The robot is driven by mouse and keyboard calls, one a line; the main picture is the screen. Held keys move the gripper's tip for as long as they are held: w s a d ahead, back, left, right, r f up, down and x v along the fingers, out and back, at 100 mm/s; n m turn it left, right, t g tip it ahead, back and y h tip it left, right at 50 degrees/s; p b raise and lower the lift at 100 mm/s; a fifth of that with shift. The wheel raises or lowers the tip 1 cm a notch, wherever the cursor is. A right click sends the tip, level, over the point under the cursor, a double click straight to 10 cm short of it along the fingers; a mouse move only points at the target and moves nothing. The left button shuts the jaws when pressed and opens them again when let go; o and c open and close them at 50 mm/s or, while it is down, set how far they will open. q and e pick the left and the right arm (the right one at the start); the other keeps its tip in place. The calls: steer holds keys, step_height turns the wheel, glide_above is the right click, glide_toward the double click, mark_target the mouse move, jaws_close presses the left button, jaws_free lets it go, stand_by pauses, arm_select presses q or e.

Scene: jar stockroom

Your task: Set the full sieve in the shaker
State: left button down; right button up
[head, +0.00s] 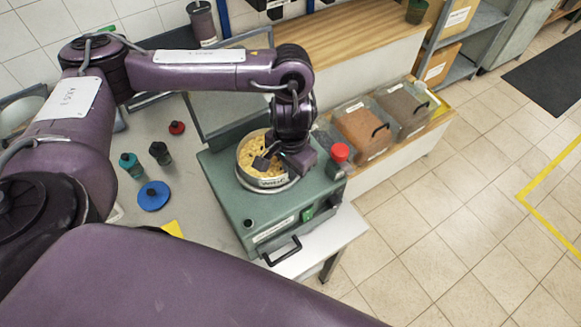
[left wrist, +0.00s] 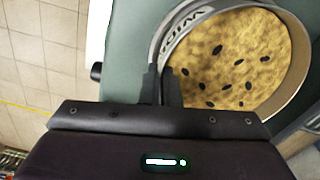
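The sieve (head: 249,146) is a round, pale-walled pan full of yellow grainy material with dark specks. It is over the round light seat of the green shaker (head: 240,213) and looks level. I cannot tell whether it rests fully on the seat. In the left wrist view the sieve (left wrist: 296,47) fills the upper right, with the green shaker top (left wrist: 128,45) beside it. My left gripper (head: 267,160) is at the sieve's near right rim. In the left wrist view its fingers (left wrist: 162,88) close on the sieve's wall, one on each side. My right gripper is out of view.
A red knob (head: 340,152) stands at the shaker's right edge, and a black handle (head: 282,251) is on its front. Bins (head: 362,130) stand to the right.

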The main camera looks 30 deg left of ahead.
arm_select(q)
steer(key=shift+r+p, duration=0.1)
steer(key=shift+p, duration=0.25)
steer(key=shift+f+b, duration=0.3)
steer(key=shift+f, duration=0.3)
stand_by(0.3)
steer(key=c, duration=2)
jaws_free()
steer(key=shift+o, duration=0.2)
step_height(320, 180, up, 3)
steer(key=p, duration=0.3)
steer(key=shift+r+p, duration=0.15)
steer(key=shift+p, duration=0.15)
steer(key=shift+r+p, duration=0.5)
steer(key=shift+r, duration=3.35)
